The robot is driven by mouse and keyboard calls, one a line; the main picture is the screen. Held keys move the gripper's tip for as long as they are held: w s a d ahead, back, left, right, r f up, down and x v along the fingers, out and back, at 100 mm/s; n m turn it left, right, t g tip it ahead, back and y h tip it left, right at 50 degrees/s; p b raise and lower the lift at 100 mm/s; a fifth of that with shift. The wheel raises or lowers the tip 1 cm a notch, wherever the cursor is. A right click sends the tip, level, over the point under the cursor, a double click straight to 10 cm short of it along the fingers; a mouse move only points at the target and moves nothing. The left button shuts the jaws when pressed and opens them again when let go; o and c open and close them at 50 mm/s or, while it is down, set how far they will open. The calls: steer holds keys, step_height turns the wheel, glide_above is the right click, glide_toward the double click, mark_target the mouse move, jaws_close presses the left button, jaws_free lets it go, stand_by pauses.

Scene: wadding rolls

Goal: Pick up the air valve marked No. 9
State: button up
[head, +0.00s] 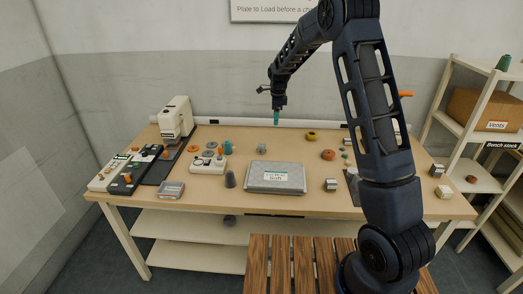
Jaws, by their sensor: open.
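My gripper (276,118) hangs fingers-down above the back middle of the workbench (290,203), with teal fingertips. It is open, and I see nothing held in it. It is well apart from the small parts on the bench. No marking "No. 9" can be read at this size, so I cannot tell which item is the air valve. Small metallic blocks stand at the right (331,184) and far right (437,170). Another small grey block (262,148) stands behind the grey case. My arm hides part of the right side of the bench.
A grey labelled case (276,177) lies mid-bench. A white machine (176,119), a white control box (208,166), a grey cone (230,179) and orange rings (193,148) are left. A yellow ring (311,135) and an orange ring (328,154) are right. Shelves (483,140) stand far right.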

mark_target(261, 144)
steer(key=w+a+f+m, duration=0.1)
steer(key=a+f, duration=0.1)
steer(key=f, duration=0.1)
steer(key=a+f, duration=0.2)
steer(key=f, duration=0.1)
steer(key=w+a+f+m, duration=0.1)
steer(key=a+f, duration=0.1)
steer(key=f, duration=0.1)
steer(key=shift+w+a+f+m, duration=0.25)
steer(key=shift+w+a+m, duration=0.05)
step_height(261, 144, down, 5)
steer(key=shift+f, duration=0.2)
steer(key=shift+a+f, duration=0.15)
steer(key=shift+f, duration=1.15)
steer(key=shift+a+f, duration=0.1)
steer(key=shift+f, duration=1.2)
steer(key=shift+c, duration=0.3)
steer(key=c, duration=1.1)
